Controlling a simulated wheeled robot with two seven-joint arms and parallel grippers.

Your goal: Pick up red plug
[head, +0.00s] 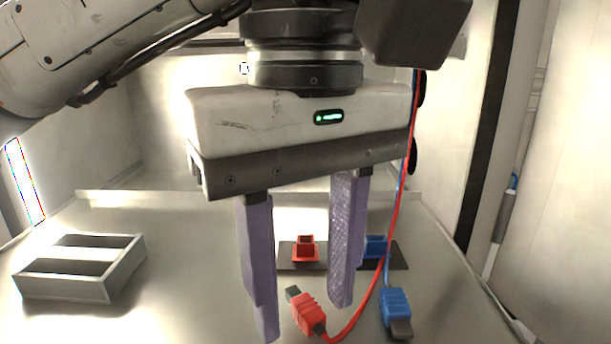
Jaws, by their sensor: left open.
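The red plug (309,313) lies on the grey bench surface at the bottom centre, tilted, its dark tip toward the upper left. A red cable runs from it up to the right. My left gripper (303,320) comes down from above, its two purple fingers wide apart and open. Nothing is held. My right gripper is not in view.
A blue plug (396,312) with a blue cable lies to the right. A grey two-compartment tray (65,287) stands at left. Walls enclose the bench.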

